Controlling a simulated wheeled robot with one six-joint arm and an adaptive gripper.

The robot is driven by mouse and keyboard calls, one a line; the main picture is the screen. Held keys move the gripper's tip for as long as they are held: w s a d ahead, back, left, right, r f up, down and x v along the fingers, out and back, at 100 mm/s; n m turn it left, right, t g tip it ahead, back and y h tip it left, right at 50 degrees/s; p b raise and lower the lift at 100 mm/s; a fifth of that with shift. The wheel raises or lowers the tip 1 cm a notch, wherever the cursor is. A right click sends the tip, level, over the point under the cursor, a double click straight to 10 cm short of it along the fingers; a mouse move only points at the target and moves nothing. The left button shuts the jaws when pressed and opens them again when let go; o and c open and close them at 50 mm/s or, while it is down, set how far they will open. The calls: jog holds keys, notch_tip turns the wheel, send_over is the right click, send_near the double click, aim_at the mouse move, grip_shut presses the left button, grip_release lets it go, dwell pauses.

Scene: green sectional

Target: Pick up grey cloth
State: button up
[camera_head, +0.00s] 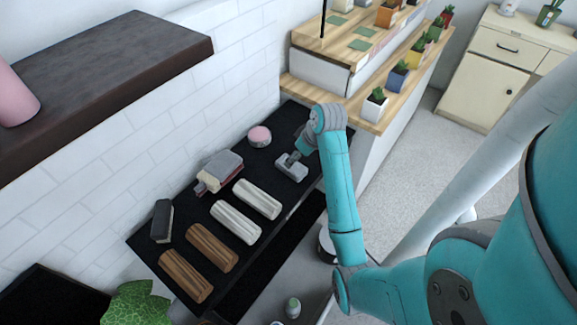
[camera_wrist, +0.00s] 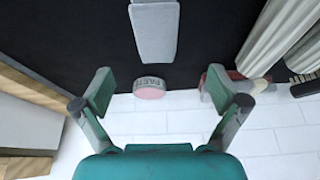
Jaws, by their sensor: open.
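The grey cloth (camera_wrist: 155,30) looks like a folded, flat light-grey block on the black shelf top in the wrist view, at the top centre, beyond my fingertips. In the head view the grey cloth (camera_head: 292,171) lies near the shelf's right end, partly hidden by my gripper (camera_head: 296,157). In the wrist view my gripper (camera_wrist: 158,82) is open, its two fingers spread wide with nothing between them. The cloth lines up with the gap between the fingers. I cannot tell the exact height of the gripper over it.
A pink round tin (camera_head: 259,136) stands behind the cloth. A white brick wall (camera_head: 150,150) backs the shelf. A wooden counter (camera_head: 400,97) with potted plants stands right.

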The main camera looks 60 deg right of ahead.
jog(key=x, duration=0.9)
jog(key=shift+s+d, duration=0.15)
jog(key=shift+d, duration=0.15)
jog(key=c, duration=1.1)
